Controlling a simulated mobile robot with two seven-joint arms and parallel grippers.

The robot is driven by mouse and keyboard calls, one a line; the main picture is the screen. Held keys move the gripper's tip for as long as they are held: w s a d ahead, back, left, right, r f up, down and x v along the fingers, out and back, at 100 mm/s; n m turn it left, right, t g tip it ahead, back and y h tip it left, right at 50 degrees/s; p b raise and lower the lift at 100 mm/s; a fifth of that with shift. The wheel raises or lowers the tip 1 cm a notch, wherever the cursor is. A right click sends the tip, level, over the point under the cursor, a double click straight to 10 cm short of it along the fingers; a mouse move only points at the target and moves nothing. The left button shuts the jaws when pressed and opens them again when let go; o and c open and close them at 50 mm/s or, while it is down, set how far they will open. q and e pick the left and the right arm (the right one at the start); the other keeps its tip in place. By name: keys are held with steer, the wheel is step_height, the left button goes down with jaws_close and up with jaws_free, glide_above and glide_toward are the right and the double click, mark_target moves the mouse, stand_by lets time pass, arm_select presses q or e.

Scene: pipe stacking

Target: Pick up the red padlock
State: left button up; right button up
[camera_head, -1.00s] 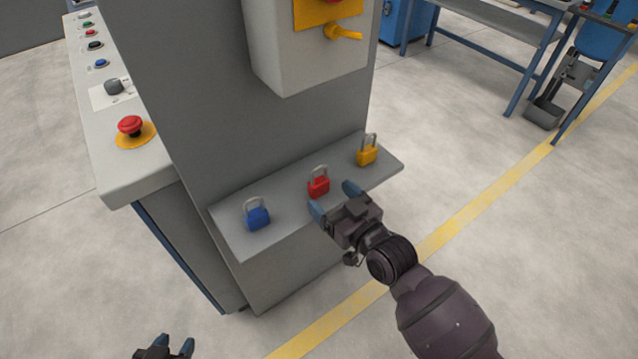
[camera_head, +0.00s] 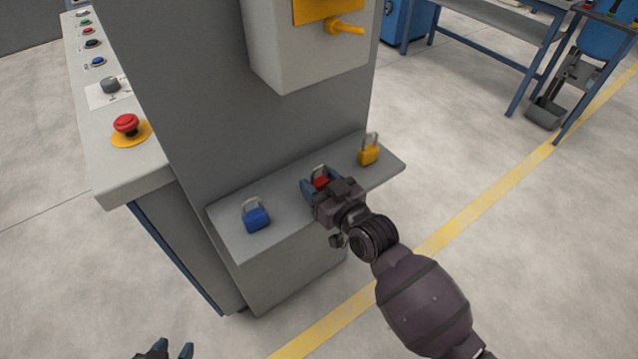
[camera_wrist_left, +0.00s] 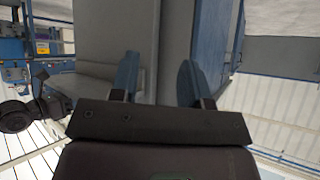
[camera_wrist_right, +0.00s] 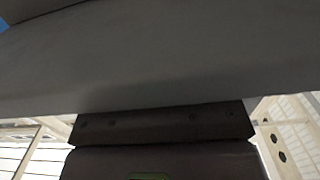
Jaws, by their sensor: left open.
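The red padlock (camera_head: 321,183) stands on the grey shelf (camera_head: 285,185), between a blue padlock and a yellow one. Its shackle points up. My right gripper (camera_head: 320,184) is at the shelf with its blue fingers on either side of the red body. The gripper hides the padlock's lower part, and I cannot tell whether the fingers touch it. In the right wrist view a grey surface hides the fingers and the padlock. My left gripper (camera_head: 172,351) is open and empty at the bottom of the head view; its spread fingers show in the left wrist view (camera_wrist_left: 158,80).
The blue padlock (camera_head: 255,215) is to the left on the shelf, and the yellow padlock (camera_head: 369,152) is to the right, near the gripper. A grey cabinet wall (camera_head: 200,95) rises behind the shelf. A red button (camera_head: 126,124) sits on the console at left.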

steer(key=c, duration=0.4)
step_height(320, 180, up, 6)
steer(key=shift+r+p, duration=0.1)
steer(key=shift+p, duration=0.85)
step_height(320, 180, up, 3)
steer(key=shift+r+p, duration=0.15)
steer(key=shift+p, duration=0.3)
steer(key=shift+r, duration=0.35)
